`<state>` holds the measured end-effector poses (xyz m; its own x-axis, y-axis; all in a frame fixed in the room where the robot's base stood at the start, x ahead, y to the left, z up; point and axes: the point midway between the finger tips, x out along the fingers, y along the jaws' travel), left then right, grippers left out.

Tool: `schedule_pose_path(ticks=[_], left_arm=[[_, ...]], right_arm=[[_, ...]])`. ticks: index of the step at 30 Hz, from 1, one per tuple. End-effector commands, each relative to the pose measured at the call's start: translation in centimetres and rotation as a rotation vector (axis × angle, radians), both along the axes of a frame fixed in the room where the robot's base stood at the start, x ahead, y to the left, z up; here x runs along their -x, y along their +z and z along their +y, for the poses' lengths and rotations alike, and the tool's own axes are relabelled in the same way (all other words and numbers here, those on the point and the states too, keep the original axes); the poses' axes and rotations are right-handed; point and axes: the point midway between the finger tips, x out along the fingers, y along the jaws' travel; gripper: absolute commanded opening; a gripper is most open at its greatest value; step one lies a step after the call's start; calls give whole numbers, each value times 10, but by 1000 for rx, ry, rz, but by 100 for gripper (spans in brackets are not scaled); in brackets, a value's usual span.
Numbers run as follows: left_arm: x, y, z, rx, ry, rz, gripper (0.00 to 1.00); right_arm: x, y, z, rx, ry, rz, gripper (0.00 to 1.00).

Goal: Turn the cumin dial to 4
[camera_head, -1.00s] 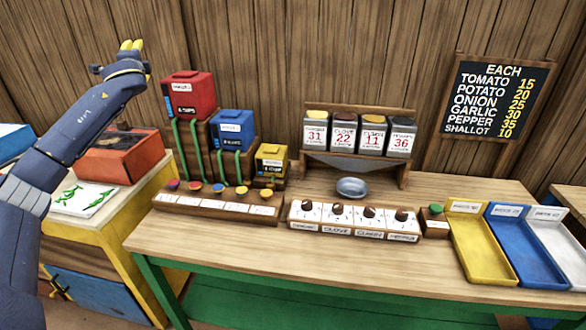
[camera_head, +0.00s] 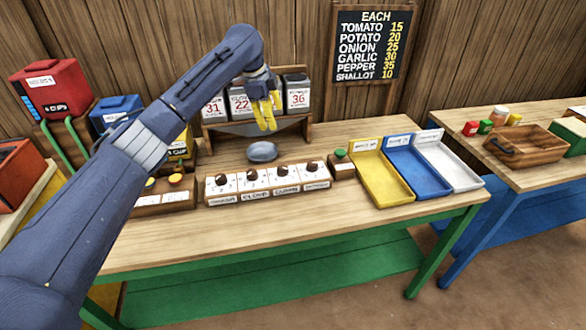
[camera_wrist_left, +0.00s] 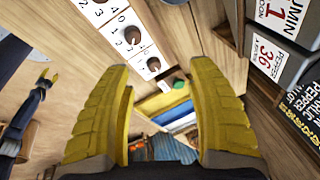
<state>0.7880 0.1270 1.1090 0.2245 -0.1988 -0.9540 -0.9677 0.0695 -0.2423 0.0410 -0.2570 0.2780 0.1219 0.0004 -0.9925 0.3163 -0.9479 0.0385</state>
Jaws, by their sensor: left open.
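The cumin dial (camera_head: 282,172) is a dark knob on a white plate, third from the left in the row of dials on the counter. It appears to be the dark knob (camera_wrist_left: 132,36) near the top of the left wrist view, with small numbers around it; its setting is too small to read surely. My left gripper (camera_head: 267,122) is open, with yellow fingers pointing down, above and behind the dial row, in front of the spice dispensers. Its spread fingers (camera_wrist_left: 163,78) hold nothing. My right gripper (camera_wrist_left: 47,77) seems to show small at the left wrist view's left edge.
A green button (camera_head: 340,154) and yellow, blue and white trays (camera_head: 357,172) lie to the right. Red and blue dispensers (camera_head: 45,86) stand at left. The counter front (camera_head: 300,222) is clear.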

Motion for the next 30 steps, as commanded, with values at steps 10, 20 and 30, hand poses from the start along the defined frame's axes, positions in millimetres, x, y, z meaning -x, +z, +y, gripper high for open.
schedule_pose_path(ticks=[10, 20, 30], left_arm=[[33, -18, -14, -200, -162, 128, 58], [32, -57, -15, -206, -169, 137, 58], [28, -119, -16, -207, -168, 136, 58]], right_arm=[[0, 0, -1, 1, 1, 0, 44], [0, 0, -1, 1, 1, 0, 44], [-1, 0, -1, 1, 1, -1, 44]])
